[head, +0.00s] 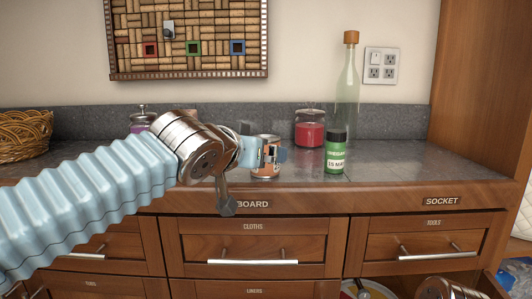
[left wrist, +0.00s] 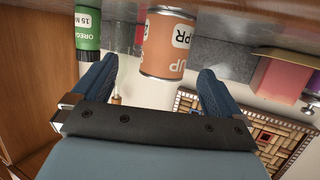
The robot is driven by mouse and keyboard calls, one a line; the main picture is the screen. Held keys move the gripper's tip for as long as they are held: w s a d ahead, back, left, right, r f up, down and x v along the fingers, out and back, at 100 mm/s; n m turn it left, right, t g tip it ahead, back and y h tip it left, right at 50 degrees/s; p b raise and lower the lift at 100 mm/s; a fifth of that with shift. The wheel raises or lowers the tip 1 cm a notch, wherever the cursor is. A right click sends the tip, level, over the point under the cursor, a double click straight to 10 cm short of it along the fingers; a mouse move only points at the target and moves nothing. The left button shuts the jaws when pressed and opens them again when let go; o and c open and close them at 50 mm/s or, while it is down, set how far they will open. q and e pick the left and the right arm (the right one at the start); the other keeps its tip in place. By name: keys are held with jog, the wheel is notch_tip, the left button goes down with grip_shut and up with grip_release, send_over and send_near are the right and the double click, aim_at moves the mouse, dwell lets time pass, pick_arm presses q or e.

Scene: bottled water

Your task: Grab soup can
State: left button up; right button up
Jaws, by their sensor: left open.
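The soup can (head: 265,173) stands on the grey counter near its front edge, partly hidden behind my left gripper (head: 261,153) in the head view. In the left wrist view the can (left wrist: 163,48) has an orange label with dark and white lettering and a metal rim. It lies ahead between the two blue fingers of my left gripper (left wrist: 157,66). The fingers are apart, with nothing held between them. The can appears just beyond the fingertips; contact cannot be told.
A green oregano jar (head: 336,152) stands to the right of the can, with a red candle jar (head: 309,128) and a tall glass bottle (head: 347,88) behind. A purple jar (head: 141,121) and a wicker basket (head: 24,135) are at left. Wooden drawers (head: 253,247) lie below the counter.

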pick_arm(q)
jog(key=shift+x, duration=1.1)
jog(key=p+x, duration=0.1)
jog(key=x, duration=0.1)
jog(key=p+x, duration=0.1)
jog(key=x, duration=0.1)
jog(key=shift+w+a, duration=0.35)
jog(key=shift+w, duration=0.05)
jog(key=shift+w+d+f, duration=0.2)
jog(key=shift+w+f, duration=0.05)
jog(key=shift+w, duration=0.15)
jog(key=c, duration=1.3)
